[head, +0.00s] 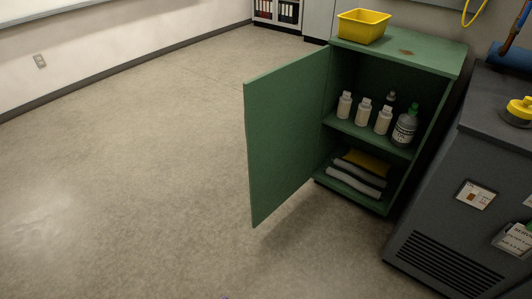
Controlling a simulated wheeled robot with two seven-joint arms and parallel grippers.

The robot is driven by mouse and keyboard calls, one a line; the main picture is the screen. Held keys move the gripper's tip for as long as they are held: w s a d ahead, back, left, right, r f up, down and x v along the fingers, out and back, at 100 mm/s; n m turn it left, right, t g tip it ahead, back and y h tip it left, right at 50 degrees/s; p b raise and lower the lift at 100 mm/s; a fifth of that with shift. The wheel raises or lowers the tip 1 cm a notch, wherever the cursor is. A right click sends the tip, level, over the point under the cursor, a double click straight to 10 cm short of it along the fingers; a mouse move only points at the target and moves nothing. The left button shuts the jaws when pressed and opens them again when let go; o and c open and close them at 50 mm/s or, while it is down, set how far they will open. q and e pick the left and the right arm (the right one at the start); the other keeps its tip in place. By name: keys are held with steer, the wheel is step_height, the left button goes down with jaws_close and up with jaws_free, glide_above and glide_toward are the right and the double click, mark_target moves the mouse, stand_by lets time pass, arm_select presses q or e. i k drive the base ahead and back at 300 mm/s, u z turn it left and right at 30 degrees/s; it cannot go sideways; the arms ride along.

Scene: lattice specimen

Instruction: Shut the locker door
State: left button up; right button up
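A green locker (456,61) stands at the right of the head view, with its front open. Its green door (288,137) is swung wide open, hinged on the locker's left side and reaching out over the floor. On the upper shelf (375,135) stand several white bottles (363,112) and a grey jug (404,128) with a green cap. Folded grey and yellow cloths (358,176) lie at the bottom. Neither of my grippers is in view.
A yellow bin (363,26) sits on top of the locker. A dark grey cabinet (455,215) with a vent stands close to the locker's right. The floor (130,170) left of and in front of the door is clear. A shelf with binders (278,12) stands at the back.

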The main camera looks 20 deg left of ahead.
mark_target(283, 104)
steer(key=u, duration=0.9)
steer(key=k, duration=1.2)
steer(key=u, duration=1.05)
steer(key=i, duration=1.55)
steer(key=z, duration=0.45)
steer(key=i, duration=1.9)
steer(key=z, duration=2)
steer(key=i, duration=0.85)
steer(key=z, duration=0.75)
